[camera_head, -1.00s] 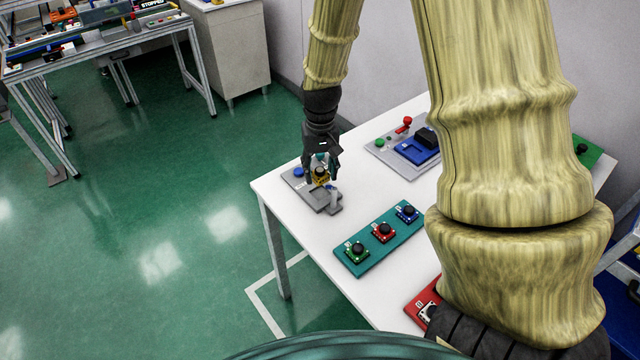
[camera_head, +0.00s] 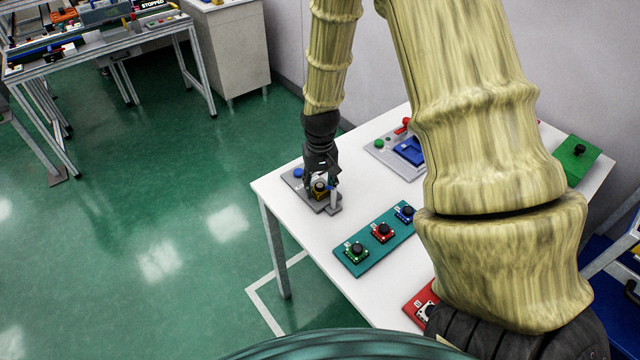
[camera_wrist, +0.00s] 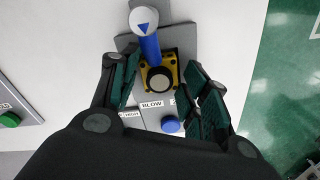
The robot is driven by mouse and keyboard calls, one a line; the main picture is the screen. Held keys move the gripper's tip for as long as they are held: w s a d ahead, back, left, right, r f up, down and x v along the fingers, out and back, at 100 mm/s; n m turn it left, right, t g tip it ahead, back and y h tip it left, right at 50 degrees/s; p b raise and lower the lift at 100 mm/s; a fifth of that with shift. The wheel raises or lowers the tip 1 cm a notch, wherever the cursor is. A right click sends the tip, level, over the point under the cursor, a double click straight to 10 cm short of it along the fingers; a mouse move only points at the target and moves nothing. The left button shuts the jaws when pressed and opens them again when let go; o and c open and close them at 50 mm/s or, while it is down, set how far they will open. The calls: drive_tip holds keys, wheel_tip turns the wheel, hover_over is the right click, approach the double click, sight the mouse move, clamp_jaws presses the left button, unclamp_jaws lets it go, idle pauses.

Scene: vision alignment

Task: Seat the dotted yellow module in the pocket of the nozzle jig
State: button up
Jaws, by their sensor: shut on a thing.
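The yellow module (camera_head: 320,188), with a round black top, is between the fingers of my gripper (camera_head: 321,181), which is shut on it. In the wrist view the module (camera_wrist: 173,72) shows its yellow corners with dark dots around the black knob. The grey nozzle jig (camera_head: 299,184) lies under my gripper at the table's left corner. Its blue nozzle (camera_wrist: 150,48) with a white cap stands right beside the module in the wrist view. The module is over or at the jig's pocket; the pocket is hidden, and I cannot tell whether the module is fully down.
A blue button (camera_wrist: 171,125) sits on the jig by the label BLOW. A teal board (camera_head: 353,267) with green, red and blue modules lies nearer on the white table (camera_head: 300,222). A grey panel (camera_head: 377,150) with a blue fixture stands behind. A green plate (camera_head: 580,160) is at right.

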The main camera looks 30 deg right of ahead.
sight(320, 186)
drive_tip(key=shift+f, duration=0.1)
drive_tip(key=o, duration=1)
drive_tip(key=shift+r+b, duration=0.95)
drive_tip(key=shift+r, duration=5.15)
